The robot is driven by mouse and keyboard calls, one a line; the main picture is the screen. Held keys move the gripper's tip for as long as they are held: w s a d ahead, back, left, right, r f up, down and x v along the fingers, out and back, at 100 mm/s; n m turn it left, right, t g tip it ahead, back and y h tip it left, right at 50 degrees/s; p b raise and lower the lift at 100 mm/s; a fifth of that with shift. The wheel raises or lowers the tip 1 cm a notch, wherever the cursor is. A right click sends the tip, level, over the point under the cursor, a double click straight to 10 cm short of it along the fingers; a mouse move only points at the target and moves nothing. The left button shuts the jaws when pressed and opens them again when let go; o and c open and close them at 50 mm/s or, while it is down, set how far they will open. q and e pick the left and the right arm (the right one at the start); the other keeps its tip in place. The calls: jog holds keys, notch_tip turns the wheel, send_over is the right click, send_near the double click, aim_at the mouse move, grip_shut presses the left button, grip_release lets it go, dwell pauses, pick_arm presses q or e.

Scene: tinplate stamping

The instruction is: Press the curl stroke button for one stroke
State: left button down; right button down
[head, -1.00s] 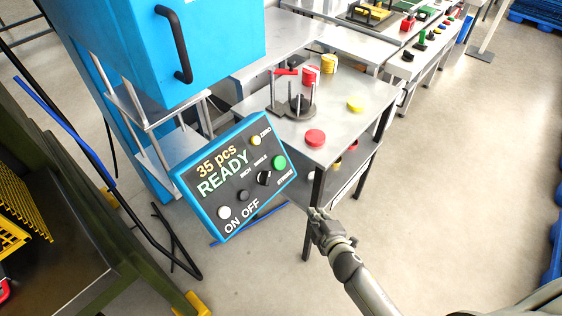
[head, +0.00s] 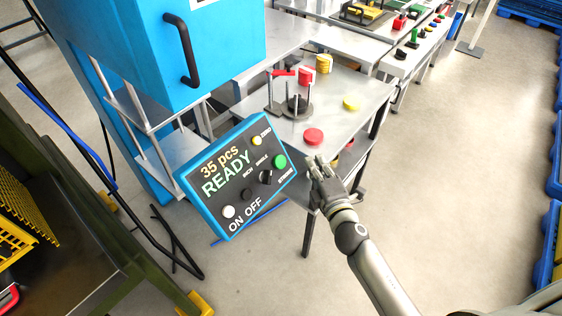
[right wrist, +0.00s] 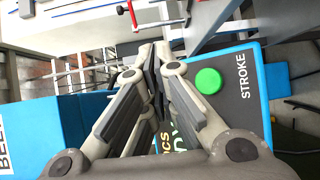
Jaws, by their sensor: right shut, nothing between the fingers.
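The blue-framed control panel (head: 221,199) reads "35 pcs READY". Its green button (head: 279,161) sits at the right side, by the word STROKE. The panel also holds a yellow ZERO button (head: 257,140), a black selector (head: 266,177), a black OFF button (head: 247,194) and a white ON button (head: 228,211). My right gripper (head: 317,162) is shut and empty, to the right of the green button and apart from it in the head view. In the right wrist view the green button (right wrist: 208,80) shows just right of the shut fingers (right wrist: 156,80). My left gripper is not in view.
A blue machine (head: 150,50) with a black handle stands behind the panel. A grey table (head: 345,125) holds red and yellow round pieces and a post fixture (head: 297,103). A dark bench (head: 70,240) is at left.

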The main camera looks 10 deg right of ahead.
aim_at(280, 162)
jog(key=w+a+f+b, duration=0.4)
jog(key=w+f+b, duration=0.1)
jog(key=shift+w+a, duration=0.2)
jog(key=shift+w, duration=0.15)
jog(key=shift+f, duration=0.1)
dwell(1.4)
jog(key=shift+w+a+f+b, duration=0.15)
jog(key=shift+w+a+b, duration=0.15)
jog(key=shift+b, duration=0.15)
